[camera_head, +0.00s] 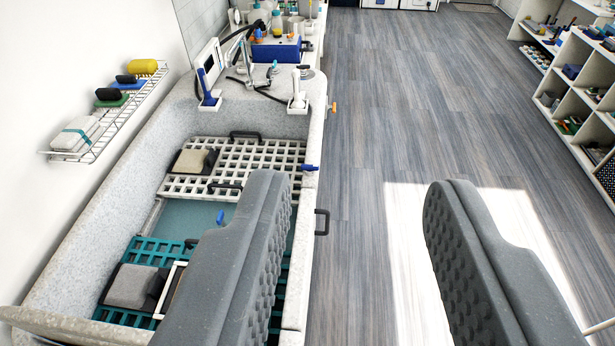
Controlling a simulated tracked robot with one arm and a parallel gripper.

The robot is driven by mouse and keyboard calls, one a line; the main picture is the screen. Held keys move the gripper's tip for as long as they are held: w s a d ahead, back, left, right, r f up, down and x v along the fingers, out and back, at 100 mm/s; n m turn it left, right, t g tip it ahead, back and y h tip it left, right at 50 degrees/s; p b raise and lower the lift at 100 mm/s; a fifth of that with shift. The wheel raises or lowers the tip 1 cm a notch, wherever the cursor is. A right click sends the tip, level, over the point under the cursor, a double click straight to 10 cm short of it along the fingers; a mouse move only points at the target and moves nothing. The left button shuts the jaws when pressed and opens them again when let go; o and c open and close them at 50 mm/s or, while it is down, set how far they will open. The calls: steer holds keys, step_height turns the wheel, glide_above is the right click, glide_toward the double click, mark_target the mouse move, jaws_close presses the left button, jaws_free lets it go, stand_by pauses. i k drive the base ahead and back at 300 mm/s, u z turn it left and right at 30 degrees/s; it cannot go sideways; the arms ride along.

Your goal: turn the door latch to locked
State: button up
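A small blue lever (309,168), which looks like the door latch, sits on the right rim of the grey tub (85,215). A black handle (321,222) sticks out from the tub's right side below it, apparently on the door. Whether the latch is locked I cannot tell. My gripper (355,184) is wide open and empty, with its two grey padded fingers far apart. The left finger overlaps the tub in the picture and hides part of its inside and right rim. The lever shows just right of that finger's tip, and I see no contact.
White and teal grates (240,152) with grey blocks lie in the tub. A wire rack (118,112) hangs on the left wall. A faucet and a blue box (276,50) stand at the far end. Shelves (575,75) line the right; the wooden floor (400,100) between is clear.

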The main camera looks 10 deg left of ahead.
mark_target(310, 169)
steer(key=u, duration=1.85)
steer(key=k, duration=1.15)
steer(key=z, duration=1.1)
steer(key=i, duration=1.7)
